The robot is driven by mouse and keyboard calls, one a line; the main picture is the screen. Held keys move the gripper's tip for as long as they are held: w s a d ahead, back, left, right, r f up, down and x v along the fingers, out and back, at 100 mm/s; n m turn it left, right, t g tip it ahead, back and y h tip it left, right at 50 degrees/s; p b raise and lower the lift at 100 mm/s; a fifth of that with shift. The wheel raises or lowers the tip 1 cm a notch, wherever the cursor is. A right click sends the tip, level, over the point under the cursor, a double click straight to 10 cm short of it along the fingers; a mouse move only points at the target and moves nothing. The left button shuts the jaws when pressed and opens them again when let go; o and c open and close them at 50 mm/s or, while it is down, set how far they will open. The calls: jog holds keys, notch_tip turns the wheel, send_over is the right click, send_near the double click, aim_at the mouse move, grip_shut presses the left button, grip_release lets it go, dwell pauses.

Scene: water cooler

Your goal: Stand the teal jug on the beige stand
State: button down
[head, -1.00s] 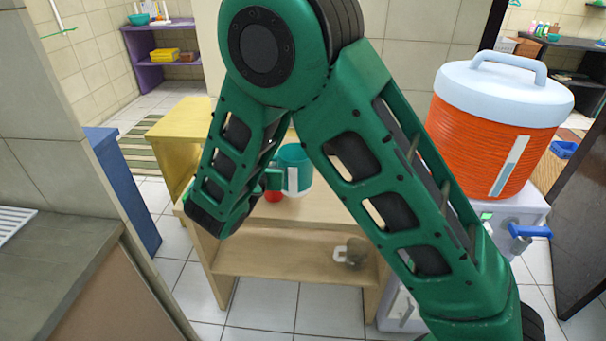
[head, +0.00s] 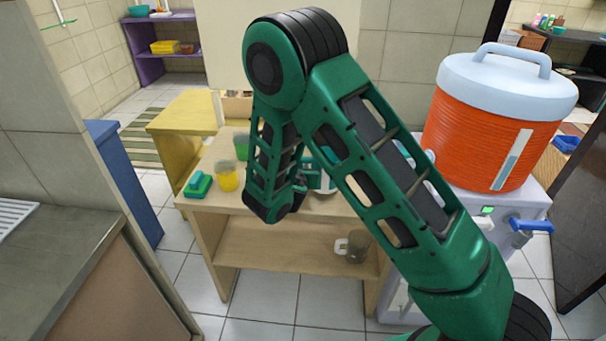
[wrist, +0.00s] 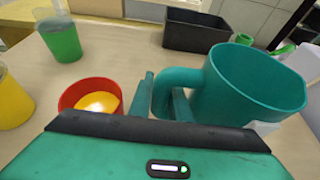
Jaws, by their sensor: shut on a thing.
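The teal jug (wrist: 250,88) is at the right in the wrist view, open top up and slightly tilted in the picture. My gripper (wrist: 165,100) is shut on the jug's handle. In the head view my arm hides most of the jug. The beige stand (head: 265,243) is a light wooden table with a lower shelf, and the jug is over its top. The jug's base is hidden, so I cannot tell whether it touches the top.
On the tabletop are a red cup (wrist: 90,95) close left of my gripper, a green cup (wrist: 60,40), a yellow cup (head: 228,178), a green block (head: 198,185) and a dark bin (wrist: 195,31). An orange water cooler (head: 490,135) stands at the right.

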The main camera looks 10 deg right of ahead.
jog(key=shift+f, duration=1.25)
jog(key=c, duration=1.6)
grip_release()
jog(key=shift+c, duration=0.2)
jog(key=v, duration=1.2)
